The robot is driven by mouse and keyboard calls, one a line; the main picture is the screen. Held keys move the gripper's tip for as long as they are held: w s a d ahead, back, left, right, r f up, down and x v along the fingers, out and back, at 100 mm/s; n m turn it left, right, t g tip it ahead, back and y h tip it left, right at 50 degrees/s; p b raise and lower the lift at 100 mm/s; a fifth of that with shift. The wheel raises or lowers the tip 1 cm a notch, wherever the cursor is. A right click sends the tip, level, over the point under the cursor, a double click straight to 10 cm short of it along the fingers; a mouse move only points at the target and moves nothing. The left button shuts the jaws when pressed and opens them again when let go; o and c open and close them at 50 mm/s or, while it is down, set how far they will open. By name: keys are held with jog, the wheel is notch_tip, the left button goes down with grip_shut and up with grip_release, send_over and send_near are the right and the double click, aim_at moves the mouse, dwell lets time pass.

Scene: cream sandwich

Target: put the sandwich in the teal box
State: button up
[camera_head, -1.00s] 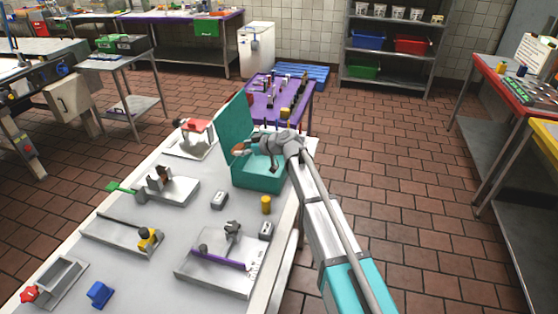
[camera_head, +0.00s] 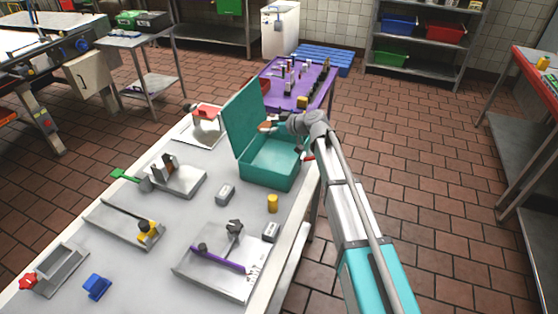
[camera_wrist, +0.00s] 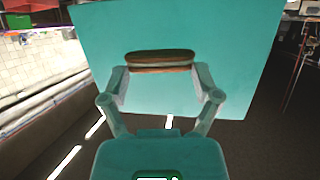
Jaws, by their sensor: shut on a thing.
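The teal box (camera_head: 270,172) stands on the metal table with its lid (camera_head: 242,118) raised upright on its left side. My gripper (camera_wrist: 160,78) is shut on the sandwich (camera_wrist: 160,60), a brown layered piece with a pale filling, held level between the two fingers. In the wrist view the teal lid (camera_wrist: 230,40) fills the space behind the sandwich. In the head view the sandwich (camera_head: 266,126) shows as a small brown piece at the gripper's left end, above the box's far part and near the lid. Part of the box's far rim is hidden by my arm.
The metal table (camera_head: 150,262) carries several fixtures. A purple table (camera_head: 322,88) with several small items lies behind. Floor to the right is open.

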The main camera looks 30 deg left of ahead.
jog(key=shift+w+d, duration=0.2)
jog(key=shift+d, duration=0.05)
jog(key=s+d+r+m+t+h+p, duration=0.1)
jog(key=s+d+r+m+t+p, duration=0.2)
jog(key=s+d, duration=0.2)
jog(key=s+d+r+m+t+h+p, duration=0.1)
jog(key=s+d+r+m+t+p, duration=0.3)
jog(key=d, duration=0.5)
jog(key=shift+s+d+t+h, duration=0.3)
jog(key=shift+s+d+h, duration=0.1)
jog(key=shift+s, duration=0.1)
